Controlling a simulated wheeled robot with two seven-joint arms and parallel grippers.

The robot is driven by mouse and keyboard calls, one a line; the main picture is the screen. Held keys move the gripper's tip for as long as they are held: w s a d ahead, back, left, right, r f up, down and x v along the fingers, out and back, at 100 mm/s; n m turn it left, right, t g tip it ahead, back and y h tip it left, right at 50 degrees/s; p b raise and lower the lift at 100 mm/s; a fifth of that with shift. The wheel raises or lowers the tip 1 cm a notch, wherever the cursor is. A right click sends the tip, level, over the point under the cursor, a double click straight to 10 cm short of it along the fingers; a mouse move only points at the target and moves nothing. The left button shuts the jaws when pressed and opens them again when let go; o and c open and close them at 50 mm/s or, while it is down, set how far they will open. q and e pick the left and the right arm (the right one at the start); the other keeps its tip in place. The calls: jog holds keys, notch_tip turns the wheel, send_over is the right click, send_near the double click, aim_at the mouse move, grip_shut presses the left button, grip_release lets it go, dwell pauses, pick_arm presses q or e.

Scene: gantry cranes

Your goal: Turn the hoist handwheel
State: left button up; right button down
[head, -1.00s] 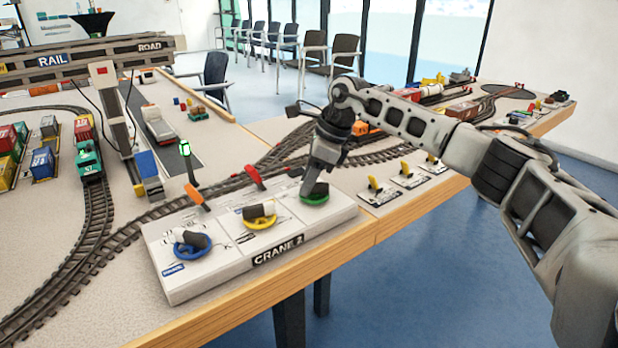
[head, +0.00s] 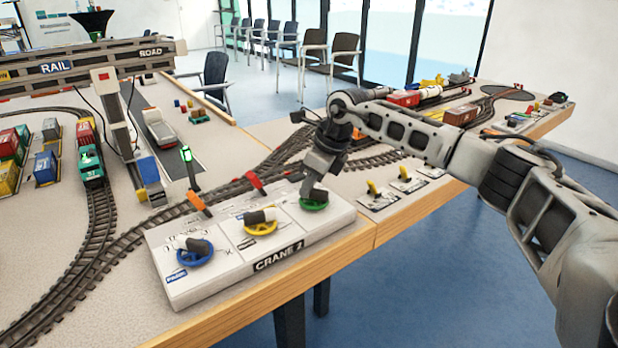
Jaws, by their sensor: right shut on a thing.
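The CRANE 2 control box (head: 283,248) is a pale sloped panel at the table's front edge. It carries three handwheels: blue (head: 195,254), yellow (head: 261,228) and green (head: 314,205). The blue and yellow wheels each have a dark and white knob on top. I cannot read which of them is marked hoist. My right gripper (head: 313,194) comes down onto the green wheel from above and is shut on it. The gripper hides the green wheel's middle and knob. My left gripper is not in view.
An orange lever (head: 198,204) and a red lever (head: 256,183) stand behind the box. Tracks run close behind them. Yellow switches (head: 373,188) sit on plates to the right. The gantry's RAIL beam (head: 85,65) spans the upper left.

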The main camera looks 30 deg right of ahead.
jog(key=m, duration=0.2)
jog(key=m+h+p, duration=0.1)
jog(key=m, duration=0.1)
jog(key=m+t+h, duration=0.1)
jog(key=shift+w+d+r+m+p, duration=0.15)
jog(key=shift+d+m+p, duration=0.1)
jog(key=shift+m+p, duration=0.15)
dwell(0.4)
jog(key=c, duration=1.5)
grip_release()
jog(key=v, duration=1.6)
jog(key=shift+a, duration=0.1)
